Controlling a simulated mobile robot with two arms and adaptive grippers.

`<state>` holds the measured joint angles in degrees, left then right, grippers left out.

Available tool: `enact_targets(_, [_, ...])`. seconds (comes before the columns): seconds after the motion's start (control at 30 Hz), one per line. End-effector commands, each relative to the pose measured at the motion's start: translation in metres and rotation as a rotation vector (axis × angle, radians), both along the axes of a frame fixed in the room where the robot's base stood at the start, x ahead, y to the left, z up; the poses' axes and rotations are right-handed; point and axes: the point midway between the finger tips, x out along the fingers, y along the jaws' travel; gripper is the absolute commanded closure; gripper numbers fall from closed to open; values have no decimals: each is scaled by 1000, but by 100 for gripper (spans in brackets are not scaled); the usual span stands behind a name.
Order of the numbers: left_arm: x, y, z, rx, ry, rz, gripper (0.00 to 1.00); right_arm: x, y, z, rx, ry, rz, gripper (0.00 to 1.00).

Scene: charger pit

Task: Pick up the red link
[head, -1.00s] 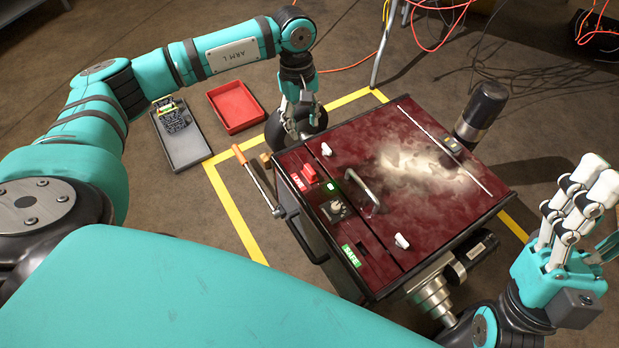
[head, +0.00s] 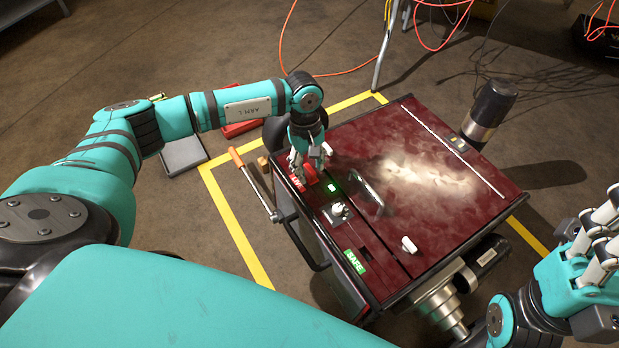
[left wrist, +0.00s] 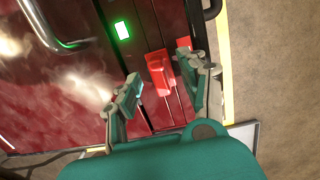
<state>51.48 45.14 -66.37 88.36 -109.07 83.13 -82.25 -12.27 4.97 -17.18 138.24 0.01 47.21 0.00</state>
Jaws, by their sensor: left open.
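The red link (head: 310,176) sits upright on the left strip of the dark red charger box (head: 440,225), beside a red label. It also shows in the left wrist view (left wrist: 158,68), as a red block with a lower tab. My left gripper (head: 306,162) is open over it. In the left wrist view the left gripper's fingers (left wrist: 168,85) are spread, one on each side of the link's lower end, with gaps showing. Contact cannot be made out. My right gripper (head: 600,238) is at the right edge, partly cut off, away from the link.
A green light (head: 331,187), a knob (head: 340,209) and a curved metal handle (head: 367,190) lie close to the link. A grey tray (head: 184,155) and a red tray (head: 240,128) are on the floor, partly behind my arm.

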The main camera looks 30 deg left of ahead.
Motion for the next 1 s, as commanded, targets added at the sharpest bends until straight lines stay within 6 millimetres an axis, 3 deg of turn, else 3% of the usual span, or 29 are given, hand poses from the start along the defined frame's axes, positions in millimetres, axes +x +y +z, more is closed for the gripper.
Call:
enact_targets(0.1, [0, -1, -11, -1, -2, -1, 56, 1, 1, 1, -2, -15, -1, 60])
enact_targets(0.37, [0, -1, -11, -1, -2, -1, 58, 1, 1, 3, -2, -17, -1, 60])
enact_targets(0.7, [0, -2, -11, -3, -4, 0, 100, 1, 1, 3, -2, -17, -1, 60])
enact_targets(1.0, [2, -3, -10, -5, -9, -2, 100, 1, 1, 3, -2, -16, 0, 60])
